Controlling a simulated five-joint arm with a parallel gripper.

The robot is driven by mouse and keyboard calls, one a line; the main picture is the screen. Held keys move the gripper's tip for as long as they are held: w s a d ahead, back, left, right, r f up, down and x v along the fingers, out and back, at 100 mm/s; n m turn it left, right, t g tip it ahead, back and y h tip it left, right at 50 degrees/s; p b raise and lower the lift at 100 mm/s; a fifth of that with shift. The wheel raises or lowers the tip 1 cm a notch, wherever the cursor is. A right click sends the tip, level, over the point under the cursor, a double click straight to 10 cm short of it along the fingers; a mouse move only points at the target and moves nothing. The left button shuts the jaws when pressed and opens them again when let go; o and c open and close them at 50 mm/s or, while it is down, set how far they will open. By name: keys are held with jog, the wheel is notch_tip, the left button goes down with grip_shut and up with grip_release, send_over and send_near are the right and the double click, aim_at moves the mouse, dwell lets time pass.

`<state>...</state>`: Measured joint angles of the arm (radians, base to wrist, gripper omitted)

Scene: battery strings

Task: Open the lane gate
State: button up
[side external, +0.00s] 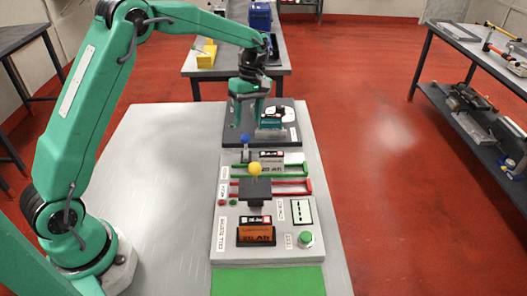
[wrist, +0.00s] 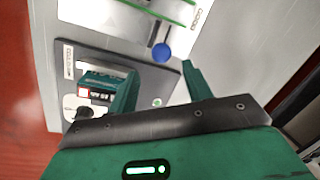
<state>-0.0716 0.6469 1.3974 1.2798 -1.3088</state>
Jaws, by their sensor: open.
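A blue ball knob (side external: 245,138) stands on a small grey post at the left end of the green-railed lane (side external: 285,171). It also shows in the wrist view (wrist: 162,52), just beyond the fingertips and apart from them. A yellow ball knob (side external: 255,168) stands above a dark block (side external: 256,189) by the red-railed lane (side external: 300,188). I cannot tell which knobbed part is the lane gate. My gripper (side external: 249,113) is open and empty, pointing down over the dark plate behind the blue knob. Its fingers also show in the wrist view (wrist: 160,75).
A dark plate (side external: 232,131) holds a teal cradle (side external: 271,123) with a labelled cell, close to my gripper's right. In front, the cell tester (side external: 227,232) holds an orange and black cell (side external: 256,236). A green mat (side external: 268,281) lies nearest. The table's left side is clear.

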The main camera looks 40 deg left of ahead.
jog(key=shift+w+r, duration=0.2)
jog(key=shift+r, duration=0.9)
jog(key=s+d+r+m+t, duration=0.2)
jog(key=s+r+m+t, duration=0.2)
jog(key=s+r+m, duration=0.65)
jog(key=s+d+m+t, duration=0.1)
jog(key=s+m+t, duration=0.2)
jog(key=s, duration=1.5)
jog(key=shift+d+r+m+t, duration=0.3)
jog(key=shift+m+t, duration=0.1)
jog(key=shift+m, duration=0.75)
